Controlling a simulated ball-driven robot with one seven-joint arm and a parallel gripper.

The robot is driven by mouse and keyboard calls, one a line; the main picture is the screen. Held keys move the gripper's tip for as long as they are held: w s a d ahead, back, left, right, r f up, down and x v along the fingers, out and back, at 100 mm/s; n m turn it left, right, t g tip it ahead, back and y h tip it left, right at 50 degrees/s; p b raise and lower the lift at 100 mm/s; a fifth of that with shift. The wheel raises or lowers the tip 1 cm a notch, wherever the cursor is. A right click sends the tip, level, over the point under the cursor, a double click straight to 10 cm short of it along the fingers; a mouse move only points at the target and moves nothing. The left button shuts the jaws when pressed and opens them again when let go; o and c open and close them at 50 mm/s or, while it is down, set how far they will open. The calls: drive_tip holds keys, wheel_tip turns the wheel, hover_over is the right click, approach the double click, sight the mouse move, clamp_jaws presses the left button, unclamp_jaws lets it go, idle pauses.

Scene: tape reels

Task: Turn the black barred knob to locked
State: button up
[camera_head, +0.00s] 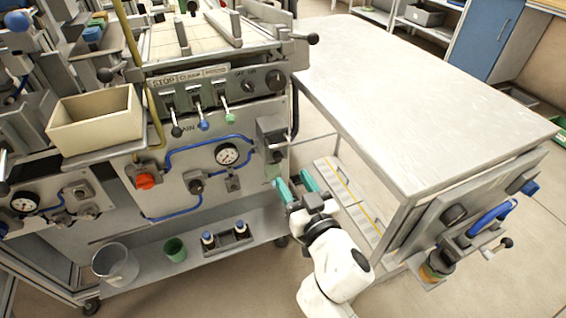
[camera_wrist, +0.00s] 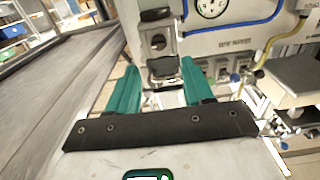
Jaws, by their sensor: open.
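A grey box (camera_head: 270,128) is mounted at the right edge of the machine's front panel. In the wrist view a dark round knob (camera_wrist: 157,42) shows on it, seemingly the barred one; its bar and any lock marks are too small to read. In the head view, dark parts (camera_head: 275,156) show below the box. My gripper (camera_head: 296,185) is open and empty, with teal fingers below and slightly right of the box. In the wrist view the gripper (camera_wrist: 158,70) faces the box, the knob lying beyond and between the fingertips, apart from them.
A pale-topped table (camera_head: 420,90) stands to the right, close to my arm. A lower shelf (camera_head: 190,262) holds cups and bottles.

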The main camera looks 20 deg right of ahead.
sight(280, 159)
drive_tip(key=w+p, duration=0.1)
drive_tip(key=w, duration=0.6)
drive_tip(key=shift+c, duration=0.2)
clamp_jaws()
